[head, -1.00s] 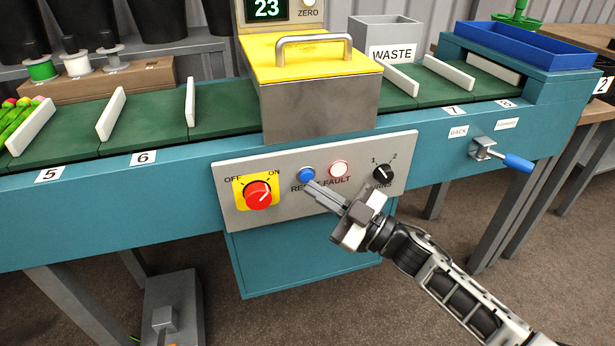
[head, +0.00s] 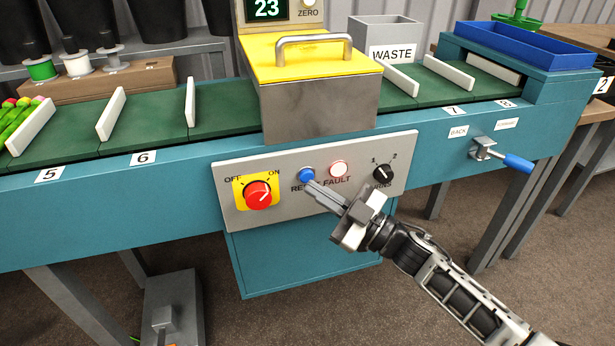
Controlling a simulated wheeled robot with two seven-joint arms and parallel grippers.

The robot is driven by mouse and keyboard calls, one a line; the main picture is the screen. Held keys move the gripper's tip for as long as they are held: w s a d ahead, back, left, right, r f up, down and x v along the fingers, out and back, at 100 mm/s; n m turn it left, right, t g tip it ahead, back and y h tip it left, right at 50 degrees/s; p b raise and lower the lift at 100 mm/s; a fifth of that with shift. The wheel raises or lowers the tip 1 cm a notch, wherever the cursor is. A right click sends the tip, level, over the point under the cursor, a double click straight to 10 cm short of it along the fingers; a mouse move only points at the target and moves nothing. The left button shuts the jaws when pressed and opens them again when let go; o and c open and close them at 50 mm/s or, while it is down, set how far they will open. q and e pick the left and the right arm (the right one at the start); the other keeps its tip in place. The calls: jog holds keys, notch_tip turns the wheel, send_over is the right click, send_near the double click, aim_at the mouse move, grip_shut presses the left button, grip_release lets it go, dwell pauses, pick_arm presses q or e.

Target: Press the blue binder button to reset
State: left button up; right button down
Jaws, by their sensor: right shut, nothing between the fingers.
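The blue reset button (head: 307,175) is on the grey control panel (head: 228,208) at the front of the teal machine. The label under it is partly covered by my gripper. My right gripper (head: 312,186) is shut and empty. Its fingertips are at the lower right edge of the blue button; I cannot tell whether they touch it. A pale fault lamp (head: 338,169) sits right of the button. My left gripper is not in view.
A red knob (head: 258,194) on a yellow plate is left of the button, and a black selector (head: 383,174) is to its right. A yellow-lidded box (head: 310,60) stands above the panel. A blue-handled lever (head: 517,162) sticks out at the right.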

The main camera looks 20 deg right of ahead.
jog(key=shift+w, duration=0.15)
jog(key=shift+w, duration=0.3)
jog(key=shift+w, duration=0.4)
dwell(0.5)
dwell(0.3)
jog(key=shift+s+p, duration=0.4)
jog(key=shift+s, duration=0.45)
jog(key=s+p, duration=0.2)
jog(key=s, duration=0.3)
jog(key=shift+p, duration=0.3)
